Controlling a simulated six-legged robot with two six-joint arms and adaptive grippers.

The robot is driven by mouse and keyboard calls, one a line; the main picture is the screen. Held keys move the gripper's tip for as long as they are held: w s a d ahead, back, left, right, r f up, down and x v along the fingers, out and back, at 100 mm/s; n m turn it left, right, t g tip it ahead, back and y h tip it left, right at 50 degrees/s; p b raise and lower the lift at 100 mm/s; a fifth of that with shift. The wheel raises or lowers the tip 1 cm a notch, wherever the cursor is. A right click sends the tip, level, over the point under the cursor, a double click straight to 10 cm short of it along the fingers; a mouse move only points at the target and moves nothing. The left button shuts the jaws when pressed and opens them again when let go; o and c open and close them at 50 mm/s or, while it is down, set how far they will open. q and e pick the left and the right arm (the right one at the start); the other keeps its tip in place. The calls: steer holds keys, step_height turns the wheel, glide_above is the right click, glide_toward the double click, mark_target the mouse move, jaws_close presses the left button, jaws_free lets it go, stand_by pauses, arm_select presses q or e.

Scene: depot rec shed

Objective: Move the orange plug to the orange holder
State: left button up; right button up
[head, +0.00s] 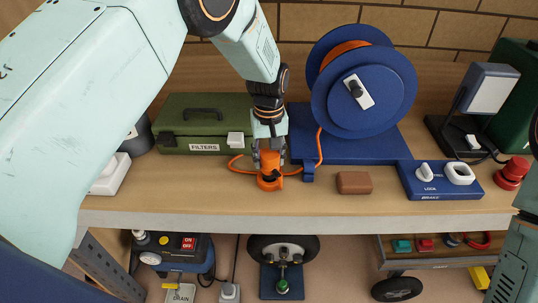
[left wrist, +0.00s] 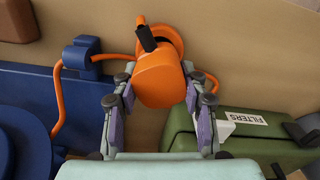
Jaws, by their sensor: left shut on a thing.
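My left gripper (head: 269,162) points down at the worktop, shut on the orange plug (left wrist: 160,80). In the left wrist view the fingers press the plug from both sides. An orange cable (head: 320,147) runs from the plug to the blue reel. A round orange ring (left wrist: 171,38) with a black piece by it lies at the plug's far end. It shows low on the worktop in the head view (head: 270,184). I cannot tell whether this ring is the orange holder or part of the plug. My right gripper is out of view.
The blue cable reel (head: 375,95) stands right of the gripper, with a blue cable clip (head: 308,172) on its base. A green FILTERS box (head: 190,115) stands behind left. A brown block (head: 354,183) and a blue LOCK panel (head: 422,190) lie to the right.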

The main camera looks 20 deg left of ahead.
arm_select(q)
steer(key=shift+s+f, duration=0.1)
steer(key=shift+f, duration=0.45)
steer(key=shift+f+b, duration=0.2)
steer(key=shift+b, duration=0.2)
steer(key=shift+f, duration=0.3)
steer(key=o, duration=1.1)
steer(key=shift+r, duration=0.1)
steer(key=shift+c, duration=0.2)
steer(key=shift+o, duration=0.8)
